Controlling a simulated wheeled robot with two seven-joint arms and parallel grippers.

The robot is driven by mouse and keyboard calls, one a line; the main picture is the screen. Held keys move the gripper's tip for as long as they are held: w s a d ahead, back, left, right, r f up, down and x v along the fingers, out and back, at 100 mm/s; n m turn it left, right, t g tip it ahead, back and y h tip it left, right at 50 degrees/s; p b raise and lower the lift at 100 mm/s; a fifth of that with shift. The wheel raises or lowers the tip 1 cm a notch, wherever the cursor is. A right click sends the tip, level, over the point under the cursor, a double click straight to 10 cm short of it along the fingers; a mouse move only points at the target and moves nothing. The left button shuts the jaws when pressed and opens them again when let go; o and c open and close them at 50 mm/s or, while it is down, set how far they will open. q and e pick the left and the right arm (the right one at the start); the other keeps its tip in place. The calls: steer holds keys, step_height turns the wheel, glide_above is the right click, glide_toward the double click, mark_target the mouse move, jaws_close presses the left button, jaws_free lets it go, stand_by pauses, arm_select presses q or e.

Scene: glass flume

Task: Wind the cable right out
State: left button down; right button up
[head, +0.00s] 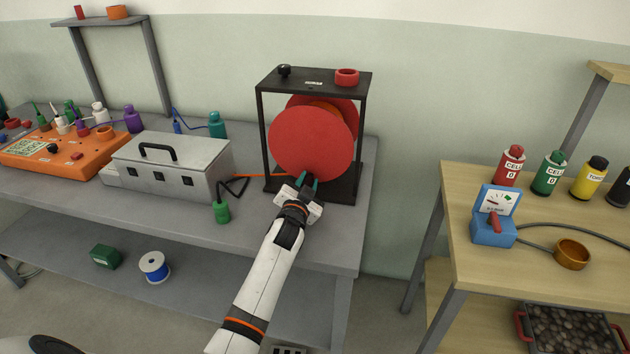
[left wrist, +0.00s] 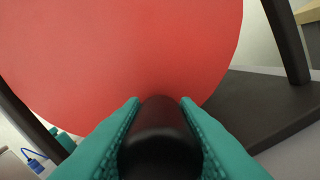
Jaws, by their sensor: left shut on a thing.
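A red cable reel (head: 310,143) sits in a black frame (head: 363,110) at the right end of the grey bench. Its red disc (left wrist: 120,50) fills much of the left wrist view. My left gripper (head: 305,184) is at the lower front of the disc. Its teal fingers are shut on a black handle (left wrist: 160,140), seen between them in the left wrist view. The handle's joint with the disc is partly hidden. My right gripper is not in view.
An orange unit (head: 65,150) is farther left. A wooden table (head: 470,260) with a blue meter (head: 493,228) stands at right, across a gap.

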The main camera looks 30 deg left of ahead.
mark_target(277, 144)
arm_select(q)
steer(key=a+m, duration=0.1)
steer(key=a+m+p, duration=0.1)
steer(key=m, duration=0.1)
steer(key=s+a+m, duration=0.1)
steer(key=shift+a+r+m, duration=0.2)
steer(key=shift+r+m, duration=0.1)
steer(key=shift+r, duration=0.05)
steer(key=a+m, duration=0.1)
steer(key=r+m+p, duration=0.1)
steer(key=m, duration=0.1)
steer(key=a+r+m+p, duration=0.1)
steer(key=shift+s+a+m, duration=0.25)
steer(key=shift+a+m, duration=0.05)
steer(key=shift+a, duration=0.05)
steer(key=r+m+p, duration=0.1)
steer(key=a+m+p, duration=0.1)
steer(key=m, duration=0.1)
steer(key=r+m, duration=0.1)
steer(key=shift+s+a+r+m+p, duration=0.25)
steer(key=shift+a+r+m+p, duration=0.05)
steer(key=shift+a+r+p, duration=0.1)
steer(key=shift+a+r+m+p, duration=0.2)
steer(key=shift+r+m+p, duration=0.55)
steer(key=shift+m, duration=0.35)
steer(key=shift+a+r+m+p, duration=0.1)
steer(key=shift+r+m+p, duration=0.6)
steer(key=shift+m, duration=0.5)
